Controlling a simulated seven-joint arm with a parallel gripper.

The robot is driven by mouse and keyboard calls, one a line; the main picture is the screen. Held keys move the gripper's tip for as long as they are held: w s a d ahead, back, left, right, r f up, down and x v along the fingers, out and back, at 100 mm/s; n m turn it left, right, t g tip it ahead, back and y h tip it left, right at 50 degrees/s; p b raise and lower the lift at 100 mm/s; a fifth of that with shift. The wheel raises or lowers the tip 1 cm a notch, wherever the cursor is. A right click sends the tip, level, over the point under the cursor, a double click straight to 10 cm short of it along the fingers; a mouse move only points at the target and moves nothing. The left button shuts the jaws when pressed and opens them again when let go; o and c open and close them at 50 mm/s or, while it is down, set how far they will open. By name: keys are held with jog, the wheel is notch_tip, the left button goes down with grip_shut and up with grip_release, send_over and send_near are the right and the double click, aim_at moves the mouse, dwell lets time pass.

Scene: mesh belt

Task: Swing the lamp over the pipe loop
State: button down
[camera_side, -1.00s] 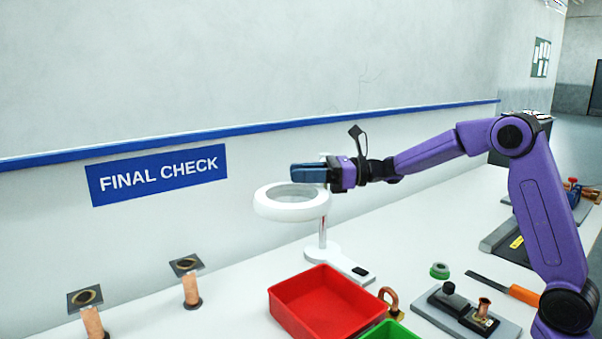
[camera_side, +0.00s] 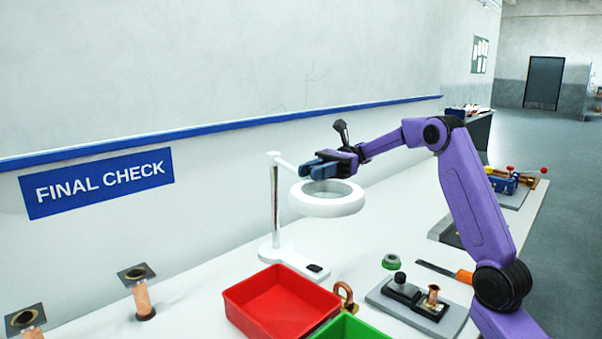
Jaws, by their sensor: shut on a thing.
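The lamp is white, with a round ring head (camera_side: 327,208), an upright post (camera_side: 275,205) and a flat base (camera_side: 294,260) on the bench. Its head now reaches to the right of the post. My gripper (camera_side: 316,168), with blue fingers, is shut on the lamp at the back upper edge of the head; the exact grip is partly hidden. The pipe loop (camera_side: 347,296), a small copper bend, stands on the bench beside the red tray. The head appears above and behind the loop in the picture; it is not clearly over it.
A red tray (camera_side: 262,312) and a green tray (camera_side: 350,328) stand in front. A grey fixture board (camera_side: 425,318), a green ring (camera_side: 391,261) and an orange-handled tool (camera_side: 462,275) lie to the right. Copper pipes with square flanges (camera_side: 142,295) stand at left.

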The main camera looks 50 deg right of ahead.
jog(key=shift+s+d+r+g, duration=0.1)
jog(key=shift+d+r+g, duration=0.2)
jog(key=shift+d+r, duration=0.1)
jog(key=c, duration=0.9)
grip_release()
jog(key=shift+n, duration=0.3)
jog(key=shift+f, duration=0.15)
jog(key=shift+d+f, duration=0.1)
jog(key=shift+d, duration=0.35)
jog(key=shift+w+d, duration=0.2)
jog(key=shift+d, duration=3)
